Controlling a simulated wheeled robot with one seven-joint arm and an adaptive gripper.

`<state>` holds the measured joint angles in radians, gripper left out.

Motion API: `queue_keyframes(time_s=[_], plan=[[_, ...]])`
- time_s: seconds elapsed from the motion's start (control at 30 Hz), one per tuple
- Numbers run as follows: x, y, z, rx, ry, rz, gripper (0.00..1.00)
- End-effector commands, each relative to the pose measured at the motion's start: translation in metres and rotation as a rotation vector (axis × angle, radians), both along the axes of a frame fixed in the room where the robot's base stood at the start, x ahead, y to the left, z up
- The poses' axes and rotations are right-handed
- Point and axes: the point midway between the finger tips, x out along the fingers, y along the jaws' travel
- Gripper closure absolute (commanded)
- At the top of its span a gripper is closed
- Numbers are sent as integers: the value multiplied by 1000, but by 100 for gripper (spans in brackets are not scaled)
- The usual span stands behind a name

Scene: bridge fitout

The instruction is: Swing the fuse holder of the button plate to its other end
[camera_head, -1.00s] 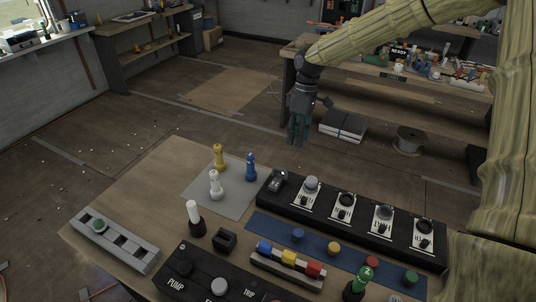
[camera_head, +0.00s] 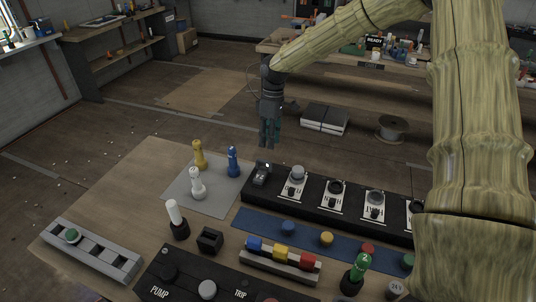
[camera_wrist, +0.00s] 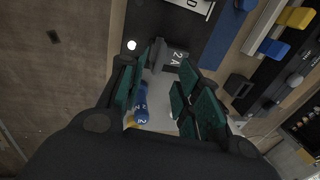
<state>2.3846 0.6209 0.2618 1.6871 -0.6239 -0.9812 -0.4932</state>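The fuse holder (camera_head: 262,173) is a small dark grey block at the left end of the long black panel (camera_head: 325,203), the likely button plate. In the wrist view the fuse holder (camera_wrist: 176,56) is marked "2 A", with a bright white spot to its left. My gripper (camera_head: 268,143) hangs fingers-down above and a little behind the fuse holder, apart from it. In the wrist view my gripper (camera_wrist: 160,90) has its teal fingers spread with nothing held between them. The holder's pivot and swing direction cannot be made out.
Blue (camera_head: 233,162), yellow (camera_head: 199,155) and white (camera_head: 197,183) pieces stand on a grey mat (camera_head: 215,203) just left of the fuse holder.

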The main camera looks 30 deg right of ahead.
Motion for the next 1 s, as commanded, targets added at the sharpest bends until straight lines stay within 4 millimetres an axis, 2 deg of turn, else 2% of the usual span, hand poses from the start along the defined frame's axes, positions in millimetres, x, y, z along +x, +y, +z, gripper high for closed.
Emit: queue_keyframes(time_s=[0.2, 0.4, 0.63, 0.93, 1.0], plan=[[0, 6, -35, 1, 7, 2, 66], [-3, 6, -58, 0, 6, -2, 66], [-5, 8, -70, 1, 5, -2, 66], [-6, 7, -71, 0, 4, -4, 66], [-6, 7, -71, 0, 4, -4, 77]])
